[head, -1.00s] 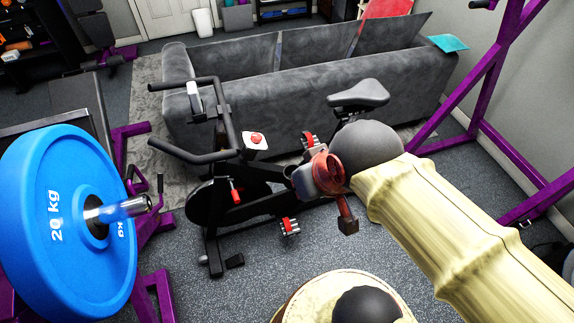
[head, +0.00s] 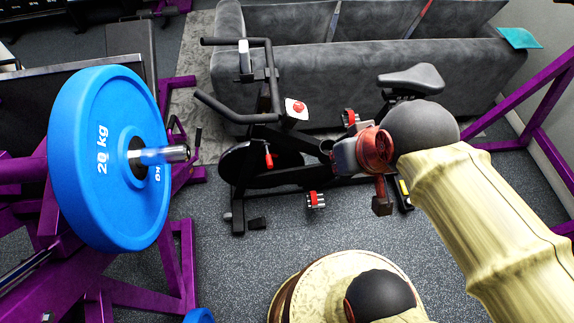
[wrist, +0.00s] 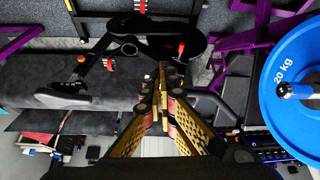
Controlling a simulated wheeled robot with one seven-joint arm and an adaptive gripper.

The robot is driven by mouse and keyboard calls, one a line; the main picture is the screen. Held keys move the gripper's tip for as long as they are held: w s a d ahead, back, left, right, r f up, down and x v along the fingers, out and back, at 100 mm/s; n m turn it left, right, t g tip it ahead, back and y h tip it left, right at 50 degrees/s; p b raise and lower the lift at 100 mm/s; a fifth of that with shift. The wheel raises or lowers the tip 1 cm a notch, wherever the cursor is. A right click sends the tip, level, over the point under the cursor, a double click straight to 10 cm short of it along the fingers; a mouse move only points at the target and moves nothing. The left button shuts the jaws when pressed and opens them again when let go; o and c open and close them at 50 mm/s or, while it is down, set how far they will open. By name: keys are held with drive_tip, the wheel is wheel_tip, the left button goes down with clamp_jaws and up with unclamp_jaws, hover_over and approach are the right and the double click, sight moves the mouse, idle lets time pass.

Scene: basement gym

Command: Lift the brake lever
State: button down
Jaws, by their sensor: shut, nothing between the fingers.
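The exercise bike (head: 272,95) stands in the middle of the head view. A small red lever (head: 268,158), which looks like the brake lever, sits upright on its frame beside the dark flywheel. In the wrist view the red lever (wrist: 182,49) shows in front of the flywheel, just beyond my fingertips and a little to their right. My gripper (wrist: 164,72) has its gold-coloured fingers together, with nothing between them. It appears apart from the lever, though the exact gap is hard to judge. In the head view my wrist is over the bike's rear half and hides part of its frame.
A red button on a white plate (head: 297,109) is above the lever. The handlebars (head: 235,118) and the saddle (head: 412,78) flank that area. A grey sofa (head: 400,55) is behind. A blue 20 kg plate (head: 85,190) on a purple rack is at left.

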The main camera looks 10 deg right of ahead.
drive_tip(key=w+a+f+n+g+h+b, duration=0.1)
drive_tip(key=w+a+f+n+g, duration=0.15)
drive_tip(key=f, duration=0.55)
drive_tip(key=w+a+f+n+g+h, duration=0.1)
drive_tip(key=a+f+n+g, duration=0.2)
drive_tip(key=f, duration=0.5)
drive_tip(key=w+a+f+n+g+h+b, duration=0.15)
drive_tip(key=a+f, duration=0.25)
drive_tip(key=f, duration=0.4)
drive_tip(key=w+f+n+t+h+b, duration=0.1)
drive_tip(key=w+f+n+t+h, duration=0.25)
drive_tip(key=f, duration=0.75)
drive_tip(key=w+f+n+t+h, duration=0.25)
drive_tip(key=f+n+h, duration=0.2)
drive_tip(key=f, duration=0.65)
drive_tip(key=w+f+n+t+h+b, duration=0.1)
drive_tip(key=w+f+n+t+h, duration=0.3)
drive_tip(key=f, duration=0.7)
drive_tip(key=w+a+f+n+t, duration=0.2)
drive_tip(key=w+a+f+t, duration=0.1)
drive_tip(key=a+f+t, duration=0.15)
drive_tip(key=w+a+r+m+t+y, duration=0.1)
drive_tip(key=w+a+r+t+y, duration=0.1)
drive_tip(key=w+a+r+t, duration=0.2)
drive_tip(key=a+r+t, duration=0.2)
drive_tip(key=a, duration=0.2)
drive_tip(key=shift+w+r, duration=0.2)
drive_tip(key=shift+w, duration=0.1)
drive_tip(key=shift+y, duration=0.25)
